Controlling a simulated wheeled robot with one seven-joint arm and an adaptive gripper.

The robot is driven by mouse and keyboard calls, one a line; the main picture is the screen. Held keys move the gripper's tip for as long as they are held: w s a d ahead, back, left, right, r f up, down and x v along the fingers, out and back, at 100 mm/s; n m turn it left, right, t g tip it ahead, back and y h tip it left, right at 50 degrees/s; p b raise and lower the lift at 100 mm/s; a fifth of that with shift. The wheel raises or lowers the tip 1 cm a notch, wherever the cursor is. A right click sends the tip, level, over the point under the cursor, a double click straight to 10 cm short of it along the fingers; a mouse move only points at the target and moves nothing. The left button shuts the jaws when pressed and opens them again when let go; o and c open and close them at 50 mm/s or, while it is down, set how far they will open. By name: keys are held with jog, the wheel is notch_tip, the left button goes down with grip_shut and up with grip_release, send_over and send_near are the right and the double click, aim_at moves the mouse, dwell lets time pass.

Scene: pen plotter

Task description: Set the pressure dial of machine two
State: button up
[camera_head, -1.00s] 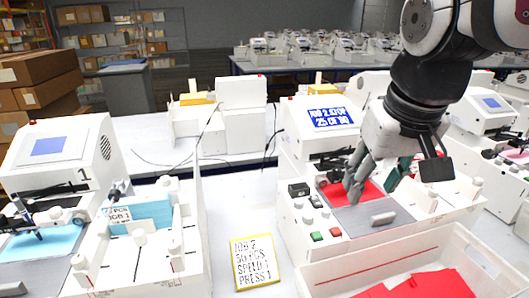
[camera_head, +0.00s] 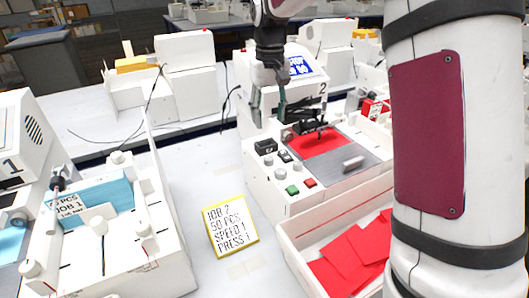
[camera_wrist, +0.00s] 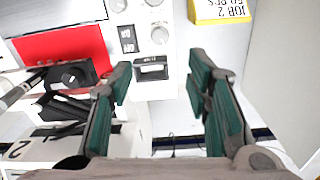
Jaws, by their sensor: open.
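Machine two (camera_head: 258,180) stands in the middle of the head view, with a red sheet (camera_head: 318,141) under its black pen carriage (camera_head: 303,130). Its white front panel carries grey knobs (camera_head: 278,174), which also show in the wrist view (camera_wrist: 160,35). I cannot read which of these is the pressure dial. My gripper (camera_wrist: 162,65) is open and empty, its green-padded fingers apart on either side of a black switch (camera_wrist: 151,69). In the head view it hangs over the machine's left back part.
A yellow-edged card (camera_head: 231,228) reads job 2, 50 pcs, speed 1, press 1. A white bin (camera_head: 290,243) with red sheets stands in front of machine two. Machine one (camera_head: 165,255) is at left. My arm hides the right side.

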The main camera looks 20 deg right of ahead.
aim_at(269, 157)
notch_tip(269, 157, down, 13)
jog(key=shift+f+p, duration=0.1)
jog(key=shift+p, duration=0.6)
grip_shut()
